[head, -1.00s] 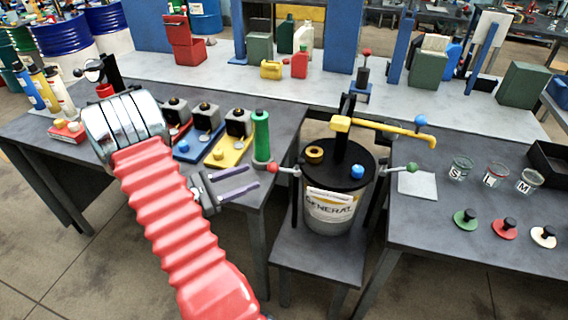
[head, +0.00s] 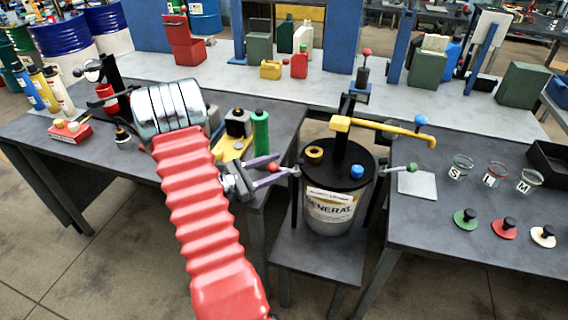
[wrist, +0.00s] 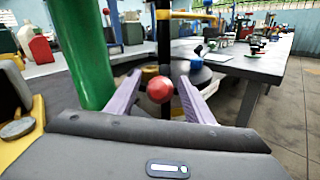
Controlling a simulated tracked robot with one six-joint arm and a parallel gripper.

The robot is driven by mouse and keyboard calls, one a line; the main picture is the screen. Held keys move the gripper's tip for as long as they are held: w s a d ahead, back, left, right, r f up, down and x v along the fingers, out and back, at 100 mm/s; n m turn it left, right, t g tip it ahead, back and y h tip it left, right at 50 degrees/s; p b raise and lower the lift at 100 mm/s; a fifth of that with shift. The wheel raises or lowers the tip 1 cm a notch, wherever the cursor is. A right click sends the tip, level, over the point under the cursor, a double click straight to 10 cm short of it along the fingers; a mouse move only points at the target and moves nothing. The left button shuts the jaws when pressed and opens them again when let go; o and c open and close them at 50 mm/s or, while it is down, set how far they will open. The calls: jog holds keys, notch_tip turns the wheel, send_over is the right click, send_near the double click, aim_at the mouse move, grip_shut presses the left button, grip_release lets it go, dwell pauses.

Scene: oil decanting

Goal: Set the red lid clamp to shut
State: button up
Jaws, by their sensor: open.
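The red lid clamp (head: 273,167) shows as a red ball on a short lever at the left side of the drum's black lid (head: 338,165). My gripper (head: 275,164) is open, its two purple fingers reaching right on either side of the red ball. In the wrist view the red ball (wrist: 160,89) sits between the two fingers (wrist: 159,97), with a gap to each. The black lid covers a drum (head: 330,212) labelled GENERAL. A green-ended lever (head: 411,168) sticks out at the lid's right side.
A green cylinder (head: 261,135) stands close beside my gripper; it also shows large at left in the wrist view (wrist: 84,50). A yellow pump handle (head: 385,130) reaches over the lid. Cups and knobbed discs stand on the right table (head: 440,215).

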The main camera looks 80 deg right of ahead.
jog(key=shift+x, duration=1.5)
jog(key=shift+c, duration=0.5)
grip_shut()
jog(key=shift+d, duration=0.1)
